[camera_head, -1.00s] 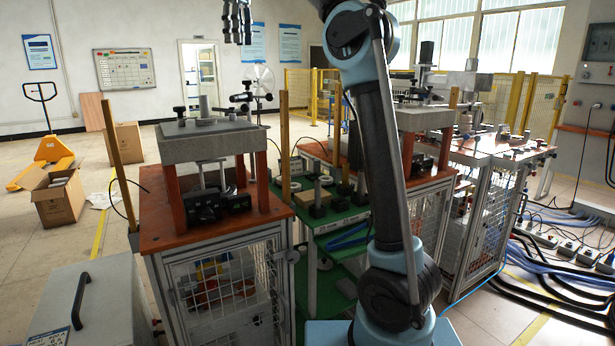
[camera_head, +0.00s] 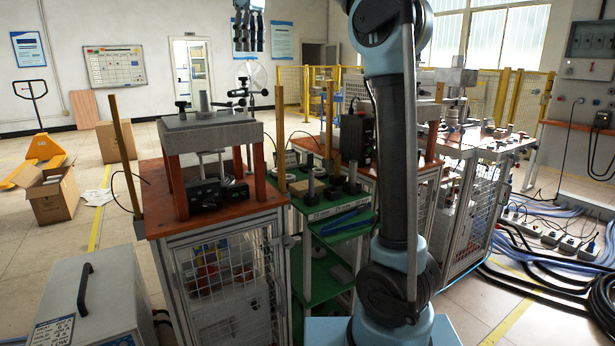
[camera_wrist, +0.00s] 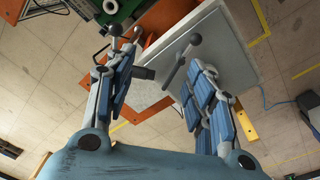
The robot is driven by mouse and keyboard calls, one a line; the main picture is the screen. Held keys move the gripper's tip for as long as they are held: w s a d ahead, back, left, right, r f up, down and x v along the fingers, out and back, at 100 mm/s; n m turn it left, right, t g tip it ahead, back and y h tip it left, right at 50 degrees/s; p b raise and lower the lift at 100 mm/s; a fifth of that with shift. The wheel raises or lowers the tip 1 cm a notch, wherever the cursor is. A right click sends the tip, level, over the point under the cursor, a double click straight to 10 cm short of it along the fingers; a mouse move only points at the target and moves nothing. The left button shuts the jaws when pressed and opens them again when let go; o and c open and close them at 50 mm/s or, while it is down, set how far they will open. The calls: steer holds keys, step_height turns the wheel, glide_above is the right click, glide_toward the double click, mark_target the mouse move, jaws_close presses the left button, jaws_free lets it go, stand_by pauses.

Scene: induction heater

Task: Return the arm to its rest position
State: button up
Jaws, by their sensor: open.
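My gripper (camera_head: 249,30) is at the top of the head view, pointing down and raised well above the workbenches, with its upper part cut off by the frame edge. My arm stands upright at right of centre in that view. In the wrist view my gripper (camera_wrist: 160,95) has its two blue-padded fingers spread apart with nothing held between them. Below the fingers, well apart from them, are a grey plate (camera_wrist: 222,45) and a black-handled lever (camera_wrist: 182,58) of the bench fixture.
An orange-topped bench (camera_head: 155,205) with a grey press fixture (camera_head: 210,135) stands left of my arm. A green shelf unit (camera_head: 325,208) is beside it. A grey box with a handle (camera_head: 85,305) is front left. Cables (camera_head: 545,290) lie on the right floor. Open floor lies at left.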

steer(key=w+d+f+m+t, duration=0.2)
steer(key=d+f+m, duration=0.3)
steer(key=d+f, duration=0.95)
steer(key=s+d+f+m+t, duration=0.1)
steer(key=s+d+f+m, duration=0.2)
steer(key=d+f, duration=0.45)
steer(key=s+d+f+m+t, duration=0.2)
steer(key=s+d+f, duration=0.1)
steer(key=d+f, duration=0.45)
steer(key=s+d+f+m, duration=0.1)
steer(key=s+d+f, duration=0.15)
steer(key=f, duration=0.25)
steer(key=s+d+f+m+t, duration=0.1)
steer(key=s+d+f, duration=0.15)
steer(key=f, duration=0.25)
steer(key=s+d+f+m, duration=0.1)
steer(key=s+f, duration=0.2)
steer(key=f, duration=0.2)
steer(key=s+f+g, duration=0.4)
steer(key=s+f, duration=0.6)
steer(key=s, duration=0.4)
steer(key=shift+s+d+f+g+h, duration=0.15)
steer(key=shift+d+g+h, duration=0.05)
steer(key=shift+g+h, duration=0.1)
steer(key=shift+w+f, duration=0.2)
steer(key=shift+w, duration=0.3)
